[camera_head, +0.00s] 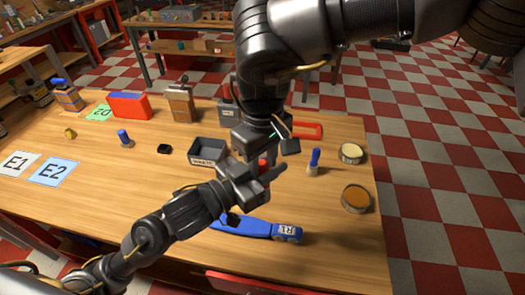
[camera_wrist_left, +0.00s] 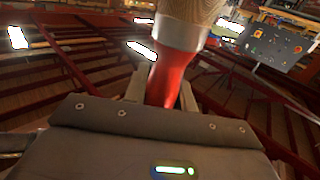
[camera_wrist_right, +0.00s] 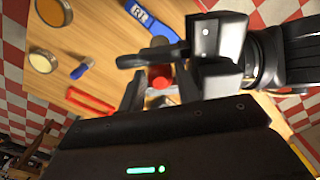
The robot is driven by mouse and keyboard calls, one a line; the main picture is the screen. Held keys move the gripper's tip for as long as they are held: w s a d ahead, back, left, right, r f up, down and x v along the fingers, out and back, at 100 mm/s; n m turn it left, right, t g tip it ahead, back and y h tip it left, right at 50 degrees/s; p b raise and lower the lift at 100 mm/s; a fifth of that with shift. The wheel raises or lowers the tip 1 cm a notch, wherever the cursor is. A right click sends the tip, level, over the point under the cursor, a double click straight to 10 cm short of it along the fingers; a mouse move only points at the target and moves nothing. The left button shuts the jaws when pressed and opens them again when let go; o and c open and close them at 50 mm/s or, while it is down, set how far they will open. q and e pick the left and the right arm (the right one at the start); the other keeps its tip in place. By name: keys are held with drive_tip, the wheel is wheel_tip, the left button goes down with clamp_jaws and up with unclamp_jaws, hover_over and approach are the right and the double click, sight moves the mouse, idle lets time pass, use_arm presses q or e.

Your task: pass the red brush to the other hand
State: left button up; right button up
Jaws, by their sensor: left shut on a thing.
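My left gripper (camera_head: 262,182) is shut on the red brush (camera_wrist_left: 172,76), whose red handle sits between its fingers in the left wrist view. A metal ferrule and tan head show above the handle there. In the head view only a small red part of the brush (camera_head: 263,163) shows between the two grippers. My right gripper (camera_head: 266,146) is above the left one, pointing down. In the right wrist view the right gripper (camera_wrist_right: 160,88) is open, with the brush's round red end (camera_wrist_right: 160,76) between its fingers. I see gaps beside that end. The grippers hide most of the brush.
A dark waste bin (camera_head: 208,151) stands left. A blue-handled brush (camera_head: 314,162) and two round tins (camera_head: 351,153) (camera_head: 356,198) stand right. The table's left front is mostly clear around cards E1 and E2.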

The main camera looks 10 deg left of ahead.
drive_tip(key=c, duration=0.5)
use_arm(q)
drive_tip(key=o, duration=1.1)
use_arm(e)
drive_tip(key=shift+c, duration=0.7)
